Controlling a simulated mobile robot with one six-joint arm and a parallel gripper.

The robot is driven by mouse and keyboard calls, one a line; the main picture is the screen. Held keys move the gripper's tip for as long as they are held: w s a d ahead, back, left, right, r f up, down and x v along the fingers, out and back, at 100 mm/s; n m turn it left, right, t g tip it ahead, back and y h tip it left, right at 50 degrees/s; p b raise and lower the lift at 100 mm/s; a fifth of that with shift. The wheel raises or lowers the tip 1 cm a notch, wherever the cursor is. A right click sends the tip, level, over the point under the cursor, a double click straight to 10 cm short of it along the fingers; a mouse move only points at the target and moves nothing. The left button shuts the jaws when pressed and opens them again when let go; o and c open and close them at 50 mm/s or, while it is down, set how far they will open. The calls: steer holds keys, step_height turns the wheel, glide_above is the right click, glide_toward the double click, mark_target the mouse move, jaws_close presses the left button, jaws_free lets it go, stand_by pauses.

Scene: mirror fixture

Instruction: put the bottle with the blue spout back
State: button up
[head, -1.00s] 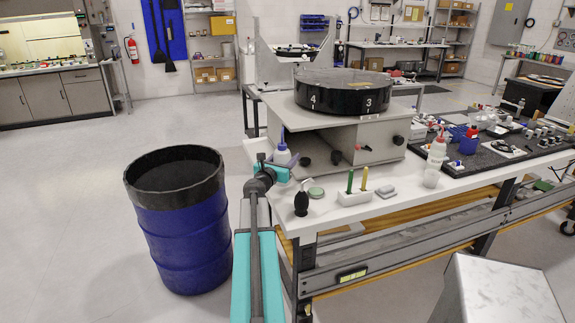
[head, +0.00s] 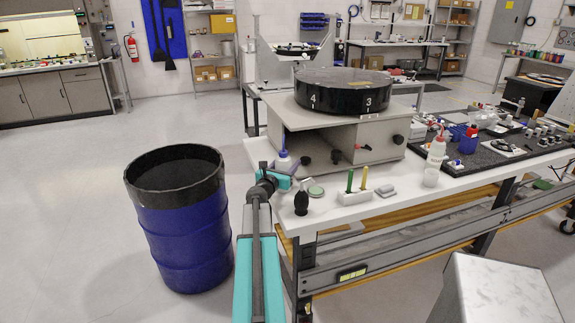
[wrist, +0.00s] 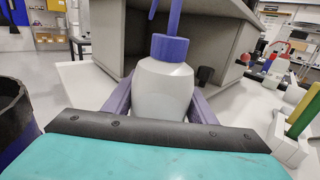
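The white bottle with the blue spout (head: 284,161) is upright at the left end of the white workbench, in front of the grey box. In the wrist view the bottle (wrist: 162,90) fills the middle, its blue collar and spout rising out of the top of the picture. My gripper (head: 279,172) is shut on the bottle, with a finger along each side of its body. The bottle's base is hidden behind my gripper, so I cannot tell whether it touches the bench top.
A blue drum (head: 183,225) stands on the floor left of the bench. A black blower bulb (head: 301,203), a round tin (head: 316,190) and a white holder (head: 355,197) with green and yellow sticks are nearby. A red-topped bottle (head: 435,157) stands farther right.

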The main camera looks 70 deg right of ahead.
steer(key=o, duration=0.4)
steer(key=shift+r, duration=0.2)
steer(key=a, duration=0.4)
steer(key=a+b, duration=0.1)
steer(key=a, duration=0.3)
steer(key=a+b, duration=0.1)
steer(key=a, duration=0.3)
steer(key=shift+w, duration=0.4)
stand_by(0.5)
